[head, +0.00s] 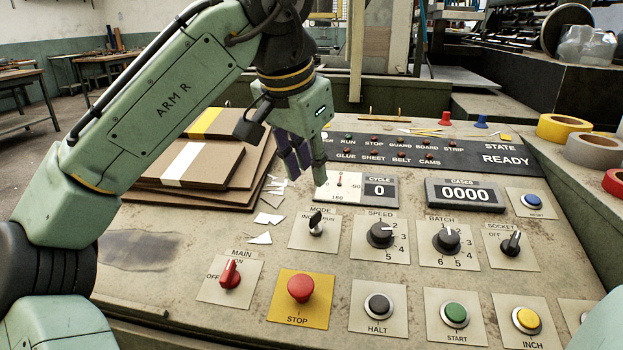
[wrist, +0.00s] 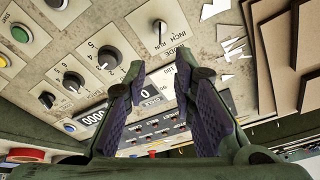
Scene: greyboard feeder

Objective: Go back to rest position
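My gripper (head: 303,172) hangs over the control panel (head: 150,285), above the mode knob (head: 315,222) and left of the cycle counter (head: 379,191). In the wrist view my gripper (wrist: 160,65) shows two dark, padded fingers set apart, with nothing between them. The mode knob (wrist: 160,28) shows beyond the fingertips, and the cycle counter (wrist: 152,93) is partly hidden by the left finger. My arm reaches in from the left side of the head view, bent at the elbow. No contact between my gripper and the panel is visible.
Brown boards (head: 205,150) are stacked left of my gripper, with paper scraps (head: 268,218) beside them. A red stop button (head: 300,287) and a red main switch (head: 230,274) stand at the front. Tape rolls (head: 563,128) lie on the right. Space above the panel's right half is free.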

